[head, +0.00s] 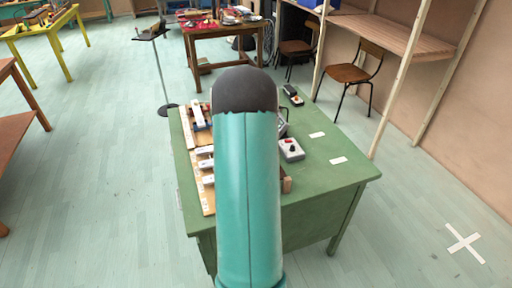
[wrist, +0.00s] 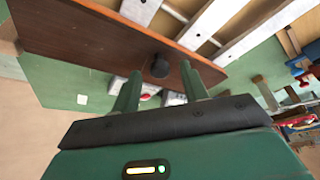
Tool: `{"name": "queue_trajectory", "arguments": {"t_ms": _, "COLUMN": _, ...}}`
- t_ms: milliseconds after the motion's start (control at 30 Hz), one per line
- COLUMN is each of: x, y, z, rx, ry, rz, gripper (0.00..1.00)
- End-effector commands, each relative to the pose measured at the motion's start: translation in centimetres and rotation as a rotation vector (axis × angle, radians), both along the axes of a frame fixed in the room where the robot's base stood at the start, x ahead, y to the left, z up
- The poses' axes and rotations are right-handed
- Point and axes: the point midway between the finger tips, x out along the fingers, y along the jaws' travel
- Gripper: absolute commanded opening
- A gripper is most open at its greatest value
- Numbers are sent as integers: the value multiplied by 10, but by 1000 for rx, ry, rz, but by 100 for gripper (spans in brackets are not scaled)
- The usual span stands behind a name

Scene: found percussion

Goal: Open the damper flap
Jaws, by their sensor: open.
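In the wrist view a long reddish-brown panel (wrist: 95,45), which looks like the damper flap, lies at a slant across the upper left. A round black knob (wrist: 159,66) stands near its lower edge. My gripper (wrist: 160,72) is open. Its two green fingers are spread, with the knob in the gap between their tips in the picture; I cannot tell whether they touch it. In the head view my teal arm covers the middle of the green desk (head: 330,176) and hides the panel, the knob and my gripper.
White bars on a wooden base (head: 207,200) line the desk's left side. A grey box with a red button (head: 291,149) and a dark box (head: 292,95) sit on the right. A thin stand (head: 160,75) is behind the desk.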

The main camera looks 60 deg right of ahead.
Motion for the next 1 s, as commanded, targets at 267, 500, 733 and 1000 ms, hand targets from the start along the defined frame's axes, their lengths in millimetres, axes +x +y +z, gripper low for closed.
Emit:
{"name": "queue_trajectory", "arguments": {"t_ms": 267, "x": 0, "y": -1, "z": -2, "rx": 0, "ry": 0, "rz": 0, "gripper": 44}}
{"name": "queue_trajectory", "arguments": {"t_ms": 500, "x": 1, "y": 0, "z": -2, "rx": 0, "ry": 0, "rz": 1, "gripper": 1}}
{"name": "queue_trajectory", "arguments": {"t_ms": 733, "x": 0, "y": -1, "z": -2, "rx": 2, "ry": -2, "rz": 1, "gripper": 0}}
{"name": "queue_trajectory", "arguments": {"t_ms": 1000, "x": -4, "y": -4, "z": 2, "rx": 43, "ry": -44, "rz": -4, "gripper": 0}}
